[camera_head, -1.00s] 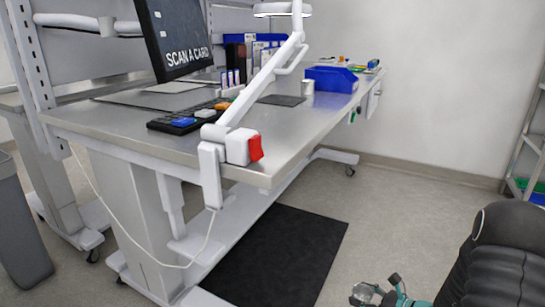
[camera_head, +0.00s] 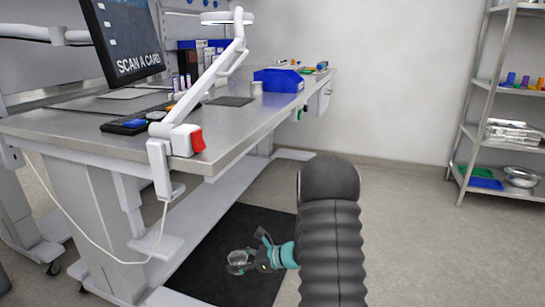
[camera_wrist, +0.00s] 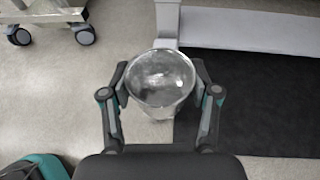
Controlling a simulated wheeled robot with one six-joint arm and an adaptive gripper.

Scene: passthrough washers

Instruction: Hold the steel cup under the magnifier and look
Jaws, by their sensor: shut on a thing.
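The steel cup (camera_wrist: 160,80) is in my gripper, seen from above in the wrist view, with its round rim facing the camera. One finger presses on each side of it. In the head view my gripper (camera_head: 246,261) holds the cup (camera_head: 237,260) low, over the black mat and to the front right of the workbench. The magnifier (camera_head: 226,17) is a white ring head on a jointed white arm clamped to the bench's front edge. The head is high above the bench, well apart from the cup.
A shelf rack (camera_head: 465,130) stands at right. Floor between is open.

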